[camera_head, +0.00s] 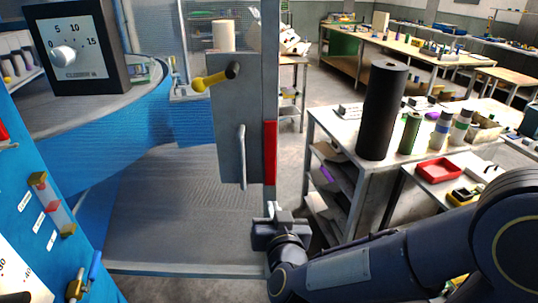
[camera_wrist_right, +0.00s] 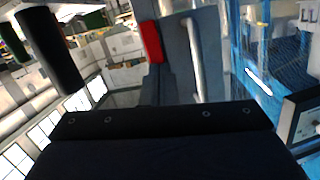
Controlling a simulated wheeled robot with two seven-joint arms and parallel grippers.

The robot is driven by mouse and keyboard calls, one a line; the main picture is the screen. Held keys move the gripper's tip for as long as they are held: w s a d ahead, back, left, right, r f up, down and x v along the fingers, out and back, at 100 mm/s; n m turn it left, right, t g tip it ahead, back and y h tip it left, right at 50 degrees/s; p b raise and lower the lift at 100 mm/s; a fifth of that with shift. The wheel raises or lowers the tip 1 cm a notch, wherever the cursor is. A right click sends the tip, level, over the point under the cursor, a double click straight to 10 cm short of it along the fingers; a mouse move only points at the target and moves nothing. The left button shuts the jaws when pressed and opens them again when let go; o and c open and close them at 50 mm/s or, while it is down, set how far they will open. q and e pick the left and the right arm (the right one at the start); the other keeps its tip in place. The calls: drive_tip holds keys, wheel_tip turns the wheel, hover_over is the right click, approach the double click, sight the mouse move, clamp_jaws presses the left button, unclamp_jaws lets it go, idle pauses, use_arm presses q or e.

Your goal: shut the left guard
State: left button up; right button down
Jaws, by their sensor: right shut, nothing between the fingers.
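A guard with a see-through panel in a grey frame (camera_head: 180,270) stands at the centre-left of the head view; I cannot tell how far it is open. A red strip (camera_head: 270,150) is on the frame's right post. In the wrist view the handle (camera_wrist_right: 196,60) and red strip (camera_wrist_right: 151,41) show above the dark gripper body. My right gripper (camera_head: 278,212) is shut and empty, just below the red strip by the post; contact is unclear. My left gripper is out of view.
On the right, a bench (camera_head: 330,122) holds a tall black cylinder (camera_head: 383,110) and several bottles. A red tray (camera_head: 438,169) lies near my right arm.

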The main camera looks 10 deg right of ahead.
sight(273, 160)
drive_tip(key=w+d+r+h+p, duration=0.1)
drive_tip(key=w, duration=0.2)
drive_tip(key=w+d+r+h+p, duration=0.1)
drive_tip(key=w+p, duration=0.1)
drive_tip(key=w, duration=0.2)
drive_tip(key=w+d+t+h+p, duration=0.1)
drive_tip(key=w, duration=0.3)
drive_tip(key=shift+w+r, duration=0.25)
drive_tip(key=shift+r, duration=0.15)
drive_tip(key=shift+w+d+f+p, duration=0.1)
drive_tip(key=shift+w+p, duration=0.3)
drive_tip(key=shift+w, duration=0.2)
